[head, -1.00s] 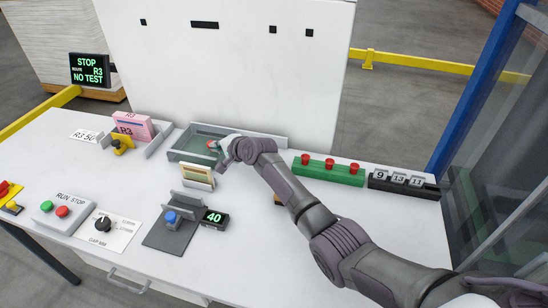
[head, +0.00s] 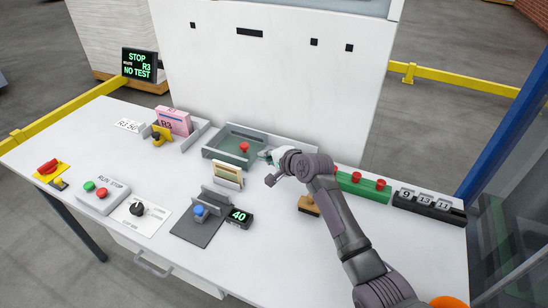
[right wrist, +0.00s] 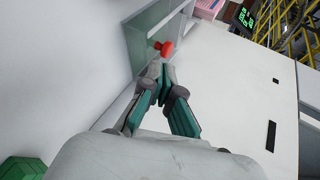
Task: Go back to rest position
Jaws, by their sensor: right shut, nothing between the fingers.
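My right gripper (head: 266,156) is shut and empty, just right of the green-floored grey tray (head: 222,153) at the back of the white table. A red knob (head: 244,147) stands in the tray, to the left of the fingertips. In the right wrist view my right gripper (right wrist: 160,66) has its fingertips together, and the red knob (right wrist: 166,48) shows beyond them. A gap between knob and fingers shows in the head view. My left gripper is in neither view.
The white table (head: 330,262) bears a cream card in a holder (head: 228,174), a wooden-handled block (head: 309,205), a green strip with red knobs (head: 350,184), a number block (head: 428,206) and a blue-knobbed plate (head: 185,228). A white panel (head: 270,80) rises behind. The front right is clear.

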